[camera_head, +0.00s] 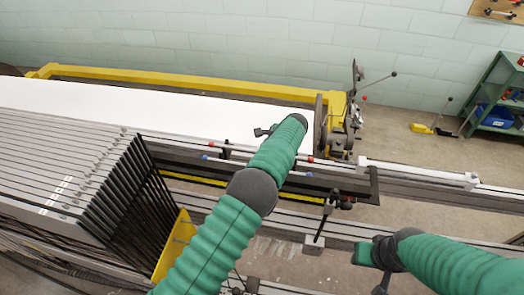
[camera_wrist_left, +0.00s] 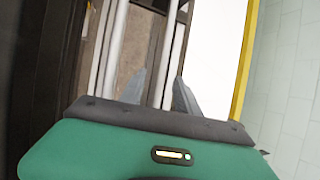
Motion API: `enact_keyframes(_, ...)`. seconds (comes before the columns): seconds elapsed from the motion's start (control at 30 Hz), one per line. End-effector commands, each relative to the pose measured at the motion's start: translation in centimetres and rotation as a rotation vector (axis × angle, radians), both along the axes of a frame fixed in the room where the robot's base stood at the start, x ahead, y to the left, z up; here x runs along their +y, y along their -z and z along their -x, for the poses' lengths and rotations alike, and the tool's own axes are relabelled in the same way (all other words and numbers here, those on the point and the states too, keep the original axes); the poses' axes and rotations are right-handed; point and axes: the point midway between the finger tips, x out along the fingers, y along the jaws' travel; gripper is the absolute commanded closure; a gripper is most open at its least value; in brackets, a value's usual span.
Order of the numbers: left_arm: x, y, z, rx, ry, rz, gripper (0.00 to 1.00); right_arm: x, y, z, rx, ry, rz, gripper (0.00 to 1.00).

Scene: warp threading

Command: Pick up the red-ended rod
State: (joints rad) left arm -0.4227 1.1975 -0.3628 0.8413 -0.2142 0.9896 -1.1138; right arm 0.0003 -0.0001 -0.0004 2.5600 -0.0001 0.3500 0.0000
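The red-ended rod shows a red end (camera_head: 310,159) just right of my left forearm and another small red tip (camera_head: 223,140) to its left. The forearm hides its middle. A blue-ended rod shows a blue tip (camera_head: 205,156) nearby. My left gripper is mostly hidden behind its arm in the head view. In the left wrist view its two fingers (camera_wrist_left: 160,94) are apart, with pale rods (camera_wrist_left: 170,58) running up beyond them; no grip is visible. My right gripper (camera_head: 378,272) is at the lower right, away from the rods, its fingers unclear.
A dark beam (camera_head: 345,183) runs below the rods. A white sheet (camera_head: 150,103) lies in a yellow frame (camera_head: 180,78) behind. Dark-edged frames (camera_head: 85,170) stack at left. A wheel mechanism (camera_head: 338,130) stands to the right. A green shelf (camera_head: 497,95) is at far right.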

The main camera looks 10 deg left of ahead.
Motion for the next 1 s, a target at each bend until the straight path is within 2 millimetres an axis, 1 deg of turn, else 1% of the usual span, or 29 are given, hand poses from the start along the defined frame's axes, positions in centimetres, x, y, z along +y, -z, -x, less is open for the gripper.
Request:
enact_keyframes(0.1,0.15,0.01,-0.01,-0.001,-0.001,0.002,0.62,0.02,0.07,0.0,0.0,-0.001,0.0,0.64)
enact_keyframes(0.4,-0.12,-0.09,0.03,-0.001,-0.001,-0.001,1.0,0.02,0.07,0.0,0.0,-0.001,0.0,0.64)
enact_keyframes(1.0,-0.1,-0.12,-0.02,-0.001,0.002,0.0,1.0,0.02,0.06,0.01,0.0,-0.001,0.0,0.64)
